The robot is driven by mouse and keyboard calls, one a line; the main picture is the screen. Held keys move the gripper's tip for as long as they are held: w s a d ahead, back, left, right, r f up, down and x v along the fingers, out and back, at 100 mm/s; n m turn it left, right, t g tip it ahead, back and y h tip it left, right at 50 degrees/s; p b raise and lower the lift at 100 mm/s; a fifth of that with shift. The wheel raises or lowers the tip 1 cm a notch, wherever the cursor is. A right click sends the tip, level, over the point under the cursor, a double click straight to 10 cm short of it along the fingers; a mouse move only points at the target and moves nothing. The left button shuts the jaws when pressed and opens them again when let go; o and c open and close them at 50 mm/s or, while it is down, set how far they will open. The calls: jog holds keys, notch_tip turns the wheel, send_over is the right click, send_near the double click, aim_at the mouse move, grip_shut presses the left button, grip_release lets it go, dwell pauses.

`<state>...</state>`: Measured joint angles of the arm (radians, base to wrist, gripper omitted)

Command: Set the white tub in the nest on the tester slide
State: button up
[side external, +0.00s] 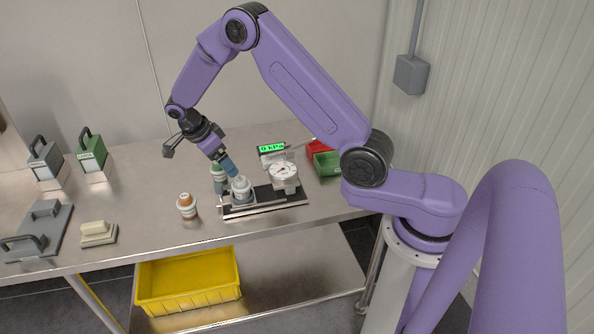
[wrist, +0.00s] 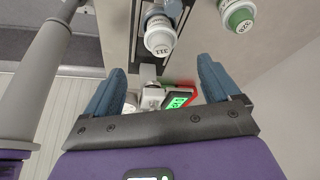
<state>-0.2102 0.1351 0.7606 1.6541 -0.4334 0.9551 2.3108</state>
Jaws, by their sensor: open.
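The white tub (side external: 241,190), with a pale grey-white lid, stands upright at the left part of the dark tester slide (side external: 264,195). I cannot tell whether it sits down in the nest, whose seat is hidden under it. In the wrist view the white tub (wrist: 160,37) shows its numbered lid, beyond the fingertips and not between them. My gripper (side external: 229,168) is just above and slightly left of the lid in the side view. In the wrist view my gripper (wrist: 160,82) has its blue fingers wide apart, with nothing held.
A dial gauge (side external: 284,174) stands at the slide's right part, with a green display (side external: 271,149) behind. Red (side external: 318,149) and green bins (side external: 328,164) are at right.

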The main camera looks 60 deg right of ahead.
jog(key=s+a+r+n+t+y, duration=0.1)
jog(key=s+a+r+n, duration=0.4)
jog(key=s+n, duration=0.3)
jog(key=s+a+r+n+t+y, duration=0.1)
jog(key=s+a+r+n, duration=0.45)
jog(key=n, duration=0.45)
jog(key=s+d+r+n+y, duration=0.1)
jog(key=s+d+n, duration=0.1)
jog(key=s+n, duration=0.6)
jog(key=s+d+r+n+y, duration=0.1)
jog(key=s+d+n, duration=0.1)
jog(key=s+n, duration=0.6)
jog(key=s, duration=0.6)
jog(key=shift+n, duration=0.4)
